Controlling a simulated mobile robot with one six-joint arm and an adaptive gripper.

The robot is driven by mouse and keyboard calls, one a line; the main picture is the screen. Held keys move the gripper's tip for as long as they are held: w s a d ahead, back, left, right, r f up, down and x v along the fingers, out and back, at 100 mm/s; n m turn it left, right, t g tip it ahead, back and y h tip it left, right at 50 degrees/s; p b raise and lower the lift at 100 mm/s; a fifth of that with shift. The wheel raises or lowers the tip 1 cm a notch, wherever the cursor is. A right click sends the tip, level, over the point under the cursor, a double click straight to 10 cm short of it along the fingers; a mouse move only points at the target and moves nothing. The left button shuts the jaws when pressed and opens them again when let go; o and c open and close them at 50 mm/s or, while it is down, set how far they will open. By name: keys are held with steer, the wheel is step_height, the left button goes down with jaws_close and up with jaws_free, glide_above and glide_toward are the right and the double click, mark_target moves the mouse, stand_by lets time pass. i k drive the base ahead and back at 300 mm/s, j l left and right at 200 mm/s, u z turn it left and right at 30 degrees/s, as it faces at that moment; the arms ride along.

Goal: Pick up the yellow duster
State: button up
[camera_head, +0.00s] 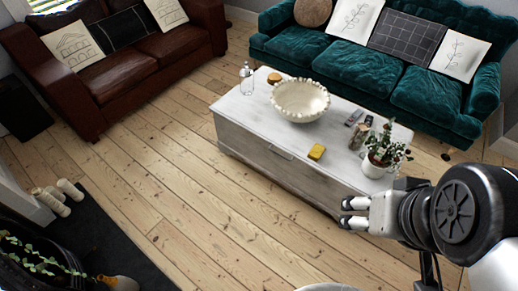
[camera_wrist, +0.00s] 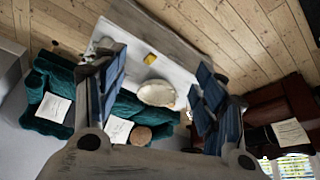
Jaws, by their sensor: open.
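The yellow duster (camera_head: 316,152) is a small yellow block lying near the front edge of the white coffee table (camera_head: 243,109), in front of the cream bowl. In the wrist view the yellow duster (camera_wrist: 150,58) shows between my fingers, farther off on the table top. My gripper (camera_head: 347,212) is at the right of the head view, nearer the camera than the table's right end and apart from the duster. In the wrist view my gripper (camera_wrist: 158,92) has its blue-padded fingers spread wide, with nothing held.
On the table stand a beaded bowl (camera_head: 300,100), a glass bottle (camera_head: 247,79), a potted plant (camera_head: 376,163), a jar and remotes. A green sofa (camera_head: 350,65) is behind, and a brown sofa (camera_head: 130,75) at left. The floorboards in front are clear.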

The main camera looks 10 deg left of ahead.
mark_target(317, 151)
steer(key=u, duration=3.8)
steer(key=z, duration=3.8)
steer(key=i+j+z, duration=0.1)
steer(key=i, duration=0.45)
steer(key=i+j, duration=0.2)
steer(key=i, duration=0.3)
steer(key=i+j+z, duration=0.15)
steer(key=i, duration=0.4)
